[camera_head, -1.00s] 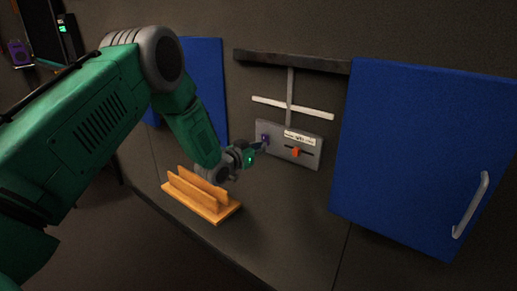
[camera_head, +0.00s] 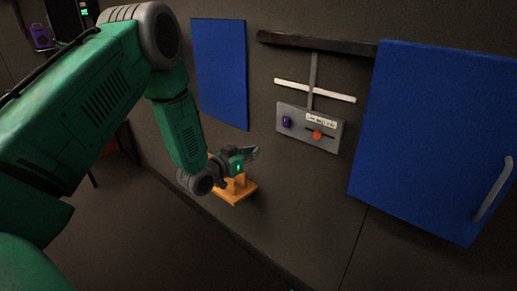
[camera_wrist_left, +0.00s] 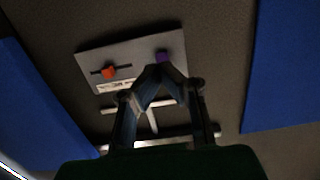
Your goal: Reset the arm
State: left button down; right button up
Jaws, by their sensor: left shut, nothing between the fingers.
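My left arm comes in from the left in the head view, and its gripper (camera_head: 252,153) is shut and empty. It is in front of the wall, left of and below the grey panel (camera_head: 295,135), and appears apart from it. The panel carries a purple ball (camera_head: 286,121) on its left and an orange knob (camera_head: 317,134) on a dark slot. In the left wrist view, the closed fingertips (camera_wrist_left: 160,72) appear just below the purple ball (camera_wrist_left: 162,57). The orange knob (camera_wrist_left: 109,72) is to the left there. My right gripper is in neither view.
An orange wooden holder (camera_head: 245,194) is partly hidden behind my left gripper. A blue cabinet door (camera_head: 430,140) with a handle is at right, and a blue panel (camera_head: 220,70) is at left. A dark shelf (camera_head: 320,46) is above the grey panel.

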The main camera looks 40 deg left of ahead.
pick_arm(q)
jog(key=s+d+f+g, duration=0.4)
jog(key=s+d+f, duration=0.1)
jog(key=s+f, duration=0.3)
jog(key=s+d+f+g, duration=0.4)
jog(key=s+d+f, duration=0.1)
jog(key=s+f, duration=0.25)
jog(key=s+d+f+g, duration=0.1)
jog(key=s+f+g, duration=0.1)
jog(key=s, duration=0.6)
jog(key=s+d+f+g+y, duration=0.1)
jog(key=s+d+f+g, duration=0.1)
jog(key=s, duration=0.6)
jog(key=s+d+f+g, duration=0.2)
jog(key=s+g, duration=0.2)
jog(key=s, duration=0.4)
jog(key=shift+f, duration=0.2)
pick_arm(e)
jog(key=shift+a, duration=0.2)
pick_arm(q)
jog(key=shift+w+a, duration=0.1)
jog(key=shift+w, duration=0.05)
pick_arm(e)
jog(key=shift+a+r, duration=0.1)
